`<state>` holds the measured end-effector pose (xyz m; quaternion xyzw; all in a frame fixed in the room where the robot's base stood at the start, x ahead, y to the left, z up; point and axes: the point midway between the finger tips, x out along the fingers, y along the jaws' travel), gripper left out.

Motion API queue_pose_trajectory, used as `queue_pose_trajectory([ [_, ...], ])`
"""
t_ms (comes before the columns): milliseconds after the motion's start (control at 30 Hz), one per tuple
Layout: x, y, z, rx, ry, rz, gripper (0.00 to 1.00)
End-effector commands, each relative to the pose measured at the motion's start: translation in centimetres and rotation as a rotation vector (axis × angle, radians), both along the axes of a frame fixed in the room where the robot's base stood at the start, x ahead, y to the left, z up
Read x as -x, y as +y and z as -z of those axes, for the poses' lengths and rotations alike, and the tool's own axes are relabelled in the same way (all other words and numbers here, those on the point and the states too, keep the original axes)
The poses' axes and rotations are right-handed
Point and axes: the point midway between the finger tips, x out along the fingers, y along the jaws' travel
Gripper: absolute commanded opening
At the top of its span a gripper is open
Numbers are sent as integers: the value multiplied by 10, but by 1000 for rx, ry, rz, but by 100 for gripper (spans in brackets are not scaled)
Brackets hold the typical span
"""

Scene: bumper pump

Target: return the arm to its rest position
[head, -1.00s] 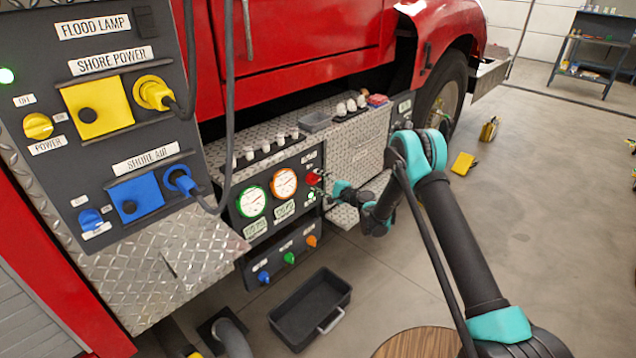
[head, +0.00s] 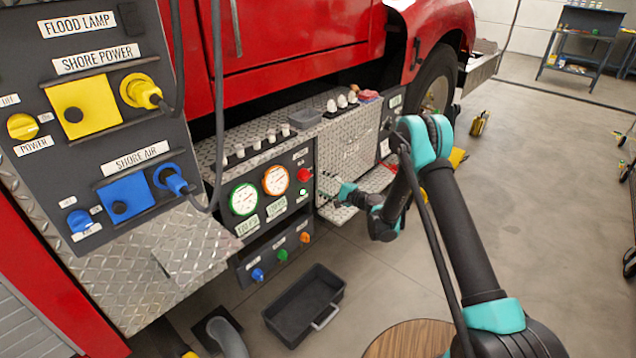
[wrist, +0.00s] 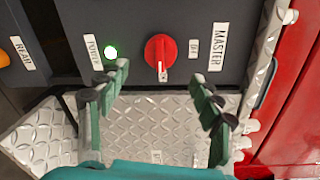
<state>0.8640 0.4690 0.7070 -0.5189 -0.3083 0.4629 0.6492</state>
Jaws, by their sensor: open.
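My gripper (wrist: 160,97) is open and empty in the wrist view, its two teal and grey fingers spread apart. Beyond the fingers is the pump panel with a red knob (wrist: 160,53) labelled MASTER and a lit green POWER light (wrist: 111,52). The fingers look apart from the knob. In the head view my gripper (head: 328,188) is small, beside the right edge of the gauge panel, near the red knob (head: 303,174). My arm is bent, its elbow raised and its forearm reaching back toward the panel.
The pump panel holds a green-rimmed gauge (head: 243,199) and an orange-rimmed gauge (head: 276,180). A black tray (head: 283,322) lies on the floor below. The red truck (head: 300,45) stands behind. A yellow block (head: 457,157) is partly behind my arm. Open floor lies right.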

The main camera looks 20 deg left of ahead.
Motion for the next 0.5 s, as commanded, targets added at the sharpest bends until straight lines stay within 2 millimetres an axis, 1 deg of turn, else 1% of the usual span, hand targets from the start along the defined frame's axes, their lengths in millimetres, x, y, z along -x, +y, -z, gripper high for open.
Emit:
queue_pose_trajectory([
  [400,1,-1,0,0,0,-1,65],
  [500,0,-4,-5,11,-7,0,65],
])
